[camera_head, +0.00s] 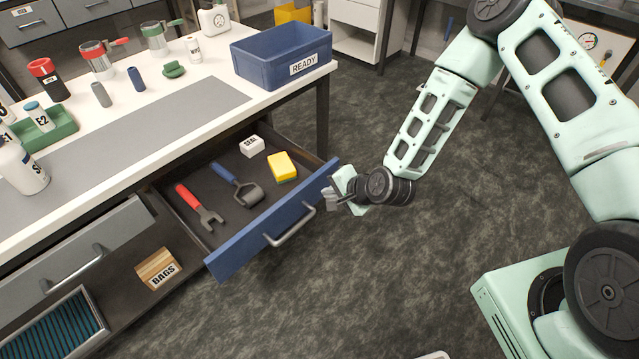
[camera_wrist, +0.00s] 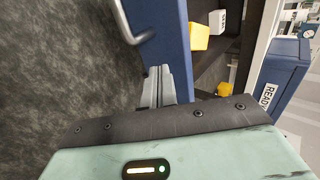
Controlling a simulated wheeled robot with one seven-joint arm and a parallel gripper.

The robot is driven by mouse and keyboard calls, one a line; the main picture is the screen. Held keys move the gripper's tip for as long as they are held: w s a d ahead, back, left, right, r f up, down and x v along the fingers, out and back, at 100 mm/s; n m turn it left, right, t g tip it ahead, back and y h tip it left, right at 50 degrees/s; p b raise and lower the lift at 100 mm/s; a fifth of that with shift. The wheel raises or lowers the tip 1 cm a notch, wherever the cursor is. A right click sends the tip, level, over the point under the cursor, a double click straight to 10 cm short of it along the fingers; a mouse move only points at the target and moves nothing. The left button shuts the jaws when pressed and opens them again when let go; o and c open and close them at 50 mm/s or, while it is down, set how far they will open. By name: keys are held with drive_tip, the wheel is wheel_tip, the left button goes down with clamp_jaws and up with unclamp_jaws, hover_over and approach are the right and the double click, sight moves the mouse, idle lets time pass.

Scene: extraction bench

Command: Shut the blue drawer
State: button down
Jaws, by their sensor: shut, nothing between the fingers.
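The blue drawer (camera_head: 230,262) is pulled out from under the bench, with its blue front and silver bar handle (camera_head: 290,228) facing the open floor. Inside it lie a red-handled tool (camera_head: 200,206), a roller with a dark blue handle (camera_head: 238,185), a yellow sponge (camera_head: 282,166) and a small white box (camera_head: 251,147). My gripper (camera_head: 330,197) is shut and empty, at the right end of the drawer front, beyond the handle. In the wrist view the shut fingers (camera_wrist: 158,88) are at the blue front (camera_wrist: 160,35); I cannot tell whether they touch it.
The white bench top carries a blue READY bin (camera_head: 268,68), a green tray (camera_head: 50,133), cups and bottles. A grey drawer (camera_head: 80,262) is partly out at the left, above a BAGS box (camera_head: 158,270). The floor in front is clear.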

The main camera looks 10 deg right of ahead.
sight(311, 185)
drive_tip(key=shift+w+a+r, duration=0.1)
drive_tip(key=shift+w+a, duration=0.7)
drive_tip(key=shift+w, duration=0.3)
drive_tip(key=shift+w+a+p, duration=0.3)
drive_tip(key=shift+w, duration=0.25)
